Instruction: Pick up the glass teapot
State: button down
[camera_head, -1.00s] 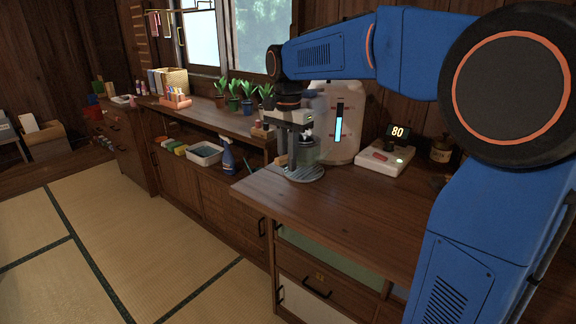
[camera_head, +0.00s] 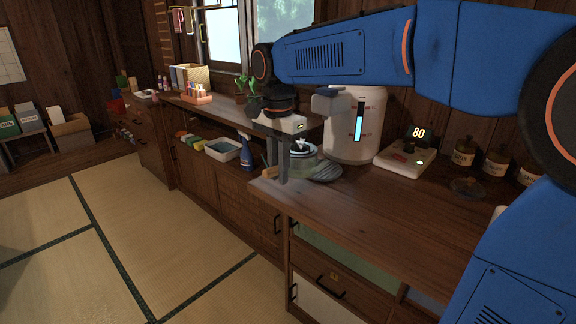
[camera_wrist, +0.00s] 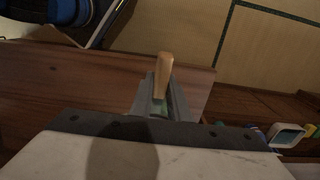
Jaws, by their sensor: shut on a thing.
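The glass teapot (camera_head: 303,166) is a clear round pot with a dark-topped lid, partly hidden behind my gripper's fingers in the head view. My gripper (camera_head: 282,177) points down at the counter's left end and is shut on its light wooden handle. In the wrist view the wooden handle (camera_wrist: 164,72) stands between the two grey fingers (camera_wrist: 160,100); the pot's body is mostly hidden there. A round dark ribbed plate (camera_head: 327,171) lies just right of the pot. I cannot tell clearly how high the pot is above the counter.
A white tank (camera_head: 356,128) with a lit blue gauge stands behind. A white device reading 80 (camera_head: 404,160) and several brown jars (camera_head: 464,152) stand to the right. A spray bottle (camera_head: 246,153) and tub (camera_head: 223,149) sit on a lower shelf. The front counter (camera_head: 370,205) is clear.

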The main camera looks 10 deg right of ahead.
jog(key=s+a, duration=0.4)
jog(key=a, duration=0.1)
jog(key=shift+a, duration=0.4)
